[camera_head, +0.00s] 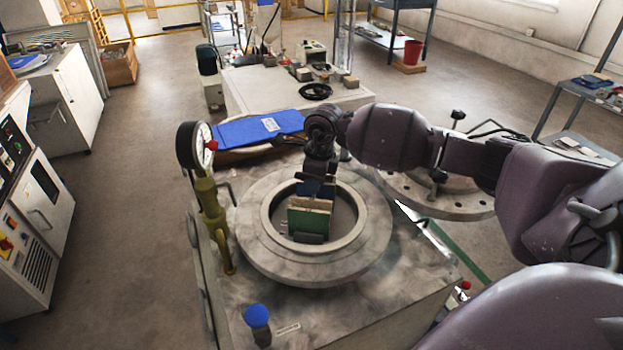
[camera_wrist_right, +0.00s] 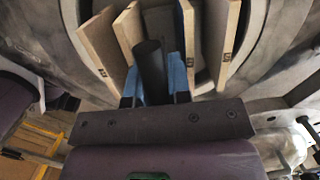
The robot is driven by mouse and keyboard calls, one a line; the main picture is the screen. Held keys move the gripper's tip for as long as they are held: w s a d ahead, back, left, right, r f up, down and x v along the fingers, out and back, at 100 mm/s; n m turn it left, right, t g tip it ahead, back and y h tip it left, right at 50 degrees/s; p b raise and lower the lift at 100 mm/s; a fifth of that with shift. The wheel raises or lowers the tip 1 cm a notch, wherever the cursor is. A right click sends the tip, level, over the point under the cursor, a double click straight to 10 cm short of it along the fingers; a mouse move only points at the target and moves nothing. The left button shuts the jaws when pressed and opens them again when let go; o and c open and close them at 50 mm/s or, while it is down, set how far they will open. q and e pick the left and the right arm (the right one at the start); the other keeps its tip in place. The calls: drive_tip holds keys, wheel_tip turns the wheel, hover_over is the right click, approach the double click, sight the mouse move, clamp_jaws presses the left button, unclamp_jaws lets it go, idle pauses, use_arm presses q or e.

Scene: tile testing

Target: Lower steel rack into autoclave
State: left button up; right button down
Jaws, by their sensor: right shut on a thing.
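The autoclave (camera_head: 255,250) is a grey metal vessel with a wide flanged rim and a round open mouth. The steel rack (camera_head: 308,238) is inside that mouth, carrying upright tiles (camera_head: 309,219), one with a green face. My right gripper (camera_head: 318,188) reaches over the opening from above, shut on the rack. In the right wrist view its blue fingers (camera_wrist_right: 162,78) hold the rack's dark upright handle (camera_wrist_right: 151,72), with tan tiles (camera_wrist_right: 106,45) on both sides. The rack's base is mostly hidden, so I cannot tell whether it touches the bottom. My left gripper is not in view.
A pressure gauge (camera_head: 194,145) on a brass pipe stands left of the mouth. The round bolted lid (camera_head: 455,205) is swung open at the right, behind my arm. A blue knob (camera_head: 257,316) stands in front.

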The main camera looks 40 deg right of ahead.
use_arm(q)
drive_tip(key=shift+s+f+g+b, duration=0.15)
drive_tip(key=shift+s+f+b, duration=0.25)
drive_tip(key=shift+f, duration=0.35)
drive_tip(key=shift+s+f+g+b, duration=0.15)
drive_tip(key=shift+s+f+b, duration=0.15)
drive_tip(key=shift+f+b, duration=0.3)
use_arm(e)
drive_tip(key=shift+f, duration=2.4)
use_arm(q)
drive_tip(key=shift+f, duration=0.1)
